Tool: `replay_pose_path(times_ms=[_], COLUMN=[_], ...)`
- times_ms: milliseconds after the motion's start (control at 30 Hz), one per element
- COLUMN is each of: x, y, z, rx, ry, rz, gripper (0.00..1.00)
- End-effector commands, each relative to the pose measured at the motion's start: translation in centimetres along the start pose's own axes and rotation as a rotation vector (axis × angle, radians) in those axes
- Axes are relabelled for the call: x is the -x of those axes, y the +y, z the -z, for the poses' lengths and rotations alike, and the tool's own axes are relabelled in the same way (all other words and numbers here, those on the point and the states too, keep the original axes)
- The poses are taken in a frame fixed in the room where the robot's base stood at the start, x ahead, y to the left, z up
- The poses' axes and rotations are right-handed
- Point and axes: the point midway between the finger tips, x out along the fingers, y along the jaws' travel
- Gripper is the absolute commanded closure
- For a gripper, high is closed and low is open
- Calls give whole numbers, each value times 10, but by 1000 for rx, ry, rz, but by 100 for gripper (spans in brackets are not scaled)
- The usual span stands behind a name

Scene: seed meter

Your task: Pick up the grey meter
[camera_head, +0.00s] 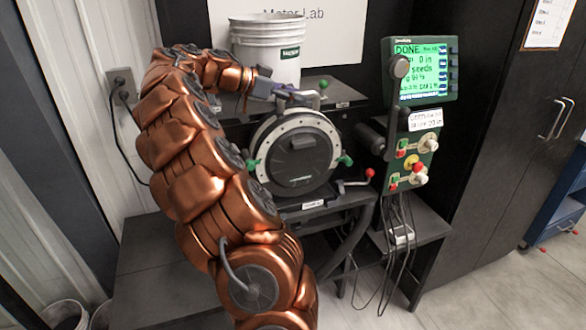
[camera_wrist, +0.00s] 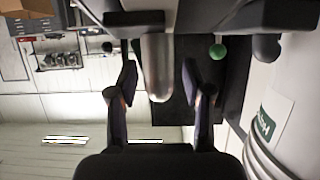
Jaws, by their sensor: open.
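The grey meter (camera_head: 298,152) is a round, drum-like unit with a pale ring, a dark centre cover and green knobs at its rim. It sits upright on a stand below the bucket. My gripper (camera_head: 292,97) is at the top of the meter, in front of the bucket. In the wrist view my gripper (camera_wrist: 158,84) has its two dark fingers spread apart. A grey, rounded metallic piece (camera_wrist: 157,66) shows between the fingers, with gaps on both sides. I cannot tell for sure which part of the meter it is. A green knob (camera_wrist: 217,52) lies right of it.
A white bucket (camera_head: 265,48) stands close behind my gripper; it also shows in the wrist view (camera_wrist: 262,150). A green display box (camera_head: 421,70) and a control panel (camera_head: 412,158) stand to the right. A red-knobbed crank (camera_head: 356,181) sticks out low. Cables hang below the panel.

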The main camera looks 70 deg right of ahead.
Motion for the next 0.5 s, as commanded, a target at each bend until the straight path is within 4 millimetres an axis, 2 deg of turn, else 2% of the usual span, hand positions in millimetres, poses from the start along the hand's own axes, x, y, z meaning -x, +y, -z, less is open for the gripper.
replay_pose_path(times_ms=[267,500], x=[-4,-4], y=[0,0], z=[-1,-1], rx=[0,0], ry=[-1,-1], rz=[1,1], gripper=[51,76])
